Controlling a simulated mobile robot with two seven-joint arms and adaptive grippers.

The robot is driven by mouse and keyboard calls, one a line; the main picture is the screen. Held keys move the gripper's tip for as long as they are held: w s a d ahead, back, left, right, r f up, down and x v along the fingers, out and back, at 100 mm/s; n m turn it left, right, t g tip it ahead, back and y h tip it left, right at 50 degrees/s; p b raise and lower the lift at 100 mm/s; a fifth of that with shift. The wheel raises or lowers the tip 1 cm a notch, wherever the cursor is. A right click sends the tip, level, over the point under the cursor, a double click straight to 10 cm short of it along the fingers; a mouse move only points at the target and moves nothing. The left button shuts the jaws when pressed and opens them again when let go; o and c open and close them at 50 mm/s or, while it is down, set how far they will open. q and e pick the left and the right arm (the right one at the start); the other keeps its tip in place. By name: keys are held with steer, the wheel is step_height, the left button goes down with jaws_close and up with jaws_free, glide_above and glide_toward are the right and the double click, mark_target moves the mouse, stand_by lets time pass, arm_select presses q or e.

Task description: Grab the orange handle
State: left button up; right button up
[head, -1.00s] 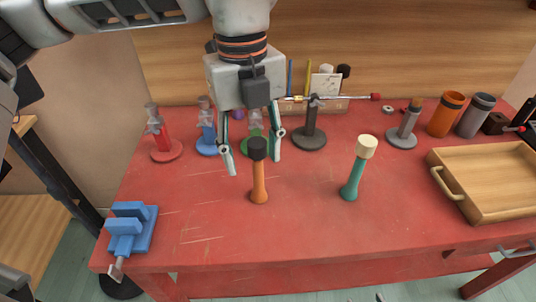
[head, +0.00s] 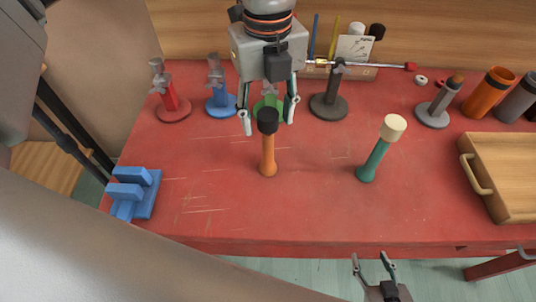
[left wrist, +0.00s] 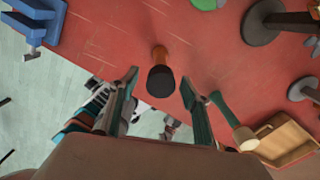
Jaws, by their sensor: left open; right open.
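The orange handle (head: 268,157) stands upright on the red table with a black head (head: 268,120) on top. My left gripper (head: 268,126) is open, pointing down, with its fingers to either side of the black head in the head view. My right gripper (head: 374,260) is open and empty in front of the table's front edge.
A green-handled mallet with a cream head (head: 393,128) stands to the right. Behind are red (head: 171,105), blue (head: 220,100), green and dark grey (head: 329,104) stands. A blue vise (head: 135,190) is at left, a wooden tray (head: 510,165) at right. The front middle is clear.

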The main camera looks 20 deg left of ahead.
arm_select(q)
steer(key=shift+w+f, duration=0.1)
steer(key=shift+f, duration=0.8)
jaws_close()
steer(key=shift+r, duration=0.15)
